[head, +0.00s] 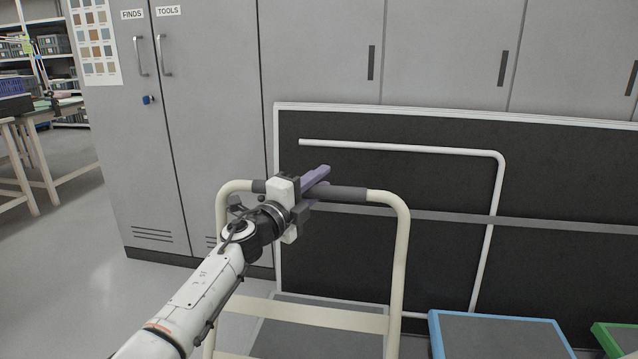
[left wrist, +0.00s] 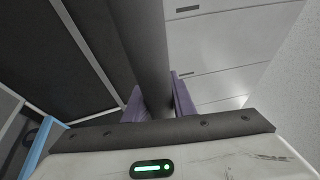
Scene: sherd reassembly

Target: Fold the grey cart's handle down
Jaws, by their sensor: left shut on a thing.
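The grey cart's handle (head: 401,250) is a cream tube frame standing upright, with a dark grip (head: 345,193) along its top bar. A cream crossbar (head: 325,316) joins its posts low down, and part of the grey deck (head: 275,340) shows below. My left gripper (head: 318,188) is shut on the dark grip, near the middle of the top bar. In the left wrist view the dark grip (left wrist: 146,50) runs between the two purple fingers (left wrist: 156,88). My right gripper is in neither view.
Grey cabinets (head: 200,110) stand behind the handle. A black panel (head: 400,180) with a white frame and a bent white tube (head: 492,215) stands close behind it. A blue-edged platform (head: 500,340) and a green-edged one (head: 612,340) lie at right. Open floor (head: 60,270) is at left.

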